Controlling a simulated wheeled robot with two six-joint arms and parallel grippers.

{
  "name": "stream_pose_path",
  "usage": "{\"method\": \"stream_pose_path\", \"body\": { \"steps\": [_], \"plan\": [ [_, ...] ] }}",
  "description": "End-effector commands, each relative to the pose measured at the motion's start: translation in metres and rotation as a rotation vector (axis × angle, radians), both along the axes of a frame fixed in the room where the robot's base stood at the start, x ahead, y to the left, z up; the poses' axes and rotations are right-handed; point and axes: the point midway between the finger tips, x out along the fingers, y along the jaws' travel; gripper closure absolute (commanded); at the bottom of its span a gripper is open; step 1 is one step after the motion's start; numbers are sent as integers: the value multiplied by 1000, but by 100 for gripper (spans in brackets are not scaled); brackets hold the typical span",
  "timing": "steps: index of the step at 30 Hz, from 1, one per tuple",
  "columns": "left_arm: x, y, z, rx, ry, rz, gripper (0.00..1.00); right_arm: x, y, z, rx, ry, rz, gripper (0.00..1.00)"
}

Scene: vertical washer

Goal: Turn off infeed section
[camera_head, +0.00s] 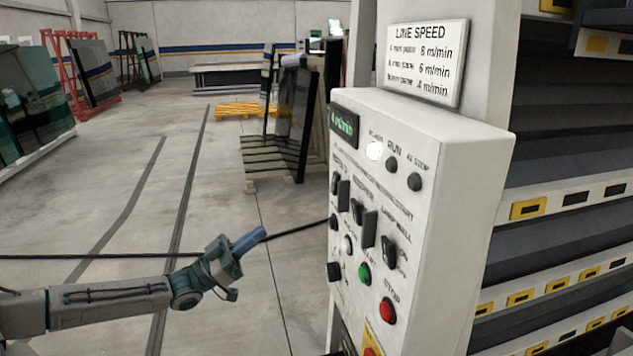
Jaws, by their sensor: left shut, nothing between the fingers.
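A white control box (440,170) stands at the right, its front panel facing left. The panel has a small lit display (344,125) reading "4 m/min", a bright white lamp (375,151) and two dark round lamps. Below are several black switches, among them a left one (343,193), a middle one (369,229) and a right one (389,250). Their small labels are too blurred to tell which is the infeed one. A green button (363,274) and a red STOP button (387,310) sit lower. My left gripper (262,235) is shut and empty, left of the panel and apart from it. My right gripper is out of view.
A LINE SPEED sign (425,61) is above the box. Machine panels with yellow labels (529,208) fill the right side. A rack with dark glass (291,108) stands behind on the floor. The floor (225,180) around my left arm is open.

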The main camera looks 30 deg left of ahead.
Motion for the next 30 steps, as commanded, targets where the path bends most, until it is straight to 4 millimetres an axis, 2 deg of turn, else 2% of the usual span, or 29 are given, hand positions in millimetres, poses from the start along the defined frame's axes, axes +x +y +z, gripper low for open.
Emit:
{"method": "stream_pose_path", "body": {
  "steps": [1,3,6,19,30],
  "plan": [
    [-4,-12,22,-16,-17,-46,100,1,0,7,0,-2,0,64],
    [-8,-21,38,-37,-35,-87,100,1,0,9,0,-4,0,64],
    [-11,-28,47,-53,-45,-114,100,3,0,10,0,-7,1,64],
    [-9,-29,48,-54,-48,-115,100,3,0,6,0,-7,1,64],
    [11,-47,67,-55,-54,-114,100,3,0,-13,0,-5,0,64]
  ]
}}
